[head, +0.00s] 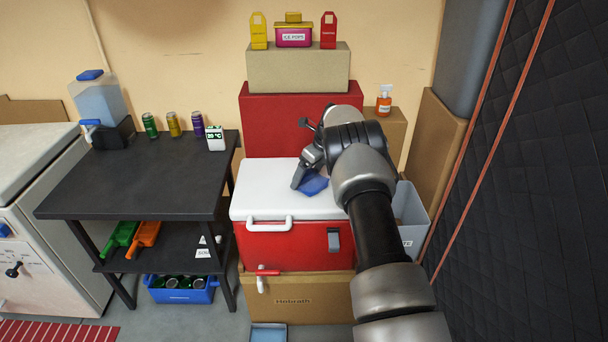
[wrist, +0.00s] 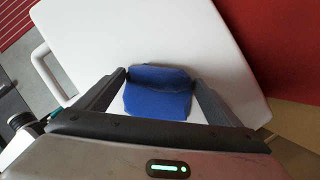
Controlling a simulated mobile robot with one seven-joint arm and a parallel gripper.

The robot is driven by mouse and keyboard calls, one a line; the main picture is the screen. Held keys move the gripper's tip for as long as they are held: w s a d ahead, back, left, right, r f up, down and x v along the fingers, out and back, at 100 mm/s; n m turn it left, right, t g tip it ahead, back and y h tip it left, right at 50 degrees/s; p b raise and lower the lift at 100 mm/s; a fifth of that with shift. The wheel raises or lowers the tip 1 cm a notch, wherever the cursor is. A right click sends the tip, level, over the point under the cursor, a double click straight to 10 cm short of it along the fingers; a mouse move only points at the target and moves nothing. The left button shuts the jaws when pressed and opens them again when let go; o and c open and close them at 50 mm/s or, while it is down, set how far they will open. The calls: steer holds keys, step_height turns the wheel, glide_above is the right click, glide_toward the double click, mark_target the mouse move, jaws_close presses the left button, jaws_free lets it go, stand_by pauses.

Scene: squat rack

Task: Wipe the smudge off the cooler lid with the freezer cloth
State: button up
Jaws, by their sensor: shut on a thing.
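The blue freezer cloth (head: 314,184) is at the right part of the white cooler lid (head: 265,190). My gripper (head: 305,179) is over the lid and shut on the cloth. In the wrist view the cloth (wrist: 158,92) is bunched between the two fingers of my gripper (wrist: 160,80), with the lid (wrist: 120,35) spread out behind it. Part of the cloth appears to lie against the lid; I cannot tell how firmly it touches. No smudge shows on the visible lid. The lid under the cloth and behind my arm is hidden. The cooler body (head: 285,246) is red.
The cooler stands on a cardboard box (head: 300,299). A red box (head: 280,120) rises behind the lid. A black table (head: 150,175) with cans and a water jug stands left. A grey bin (head: 411,215) is at right, beside a dark padded wall (head: 530,190).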

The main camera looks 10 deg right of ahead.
mark_target(324, 179)
steer(key=shift+s+d+f, duration=0.1)
steer(key=shift+s+d, duration=0.1)
steer(key=shift+d, duration=0.9)
steer(key=shift+s+d+r, duration=0.1)
steer(key=shift+s+d, duration=0.15)
steer(key=shift+d, duration=0.8)
steer(key=shift+s+d+f, duration=0.1)
steer(key=shift+s+d, duration=0.1)
steer(key=shift+d, duration=0.9)
steer(key=shift+a, duration=0.15)
steer(key=shift+w+a, duration=0.45)
steer(key=shift+a, duration=1.8)
steer(key=shift+w+a, duration=0.4)
steer(key=shift+a, duration=1.8)
steer(key=shift+w+a, duration=0.45)
steer(key=shift+a, duration=1.8)
step_height(324, 179, up, 6)
steer(key=p, duration=0.3)
steer(key=shift+w+p, duration=0.2)
steer(key=shift+p, duration=0.1)
steer(key=shift+d, duration=0.1)
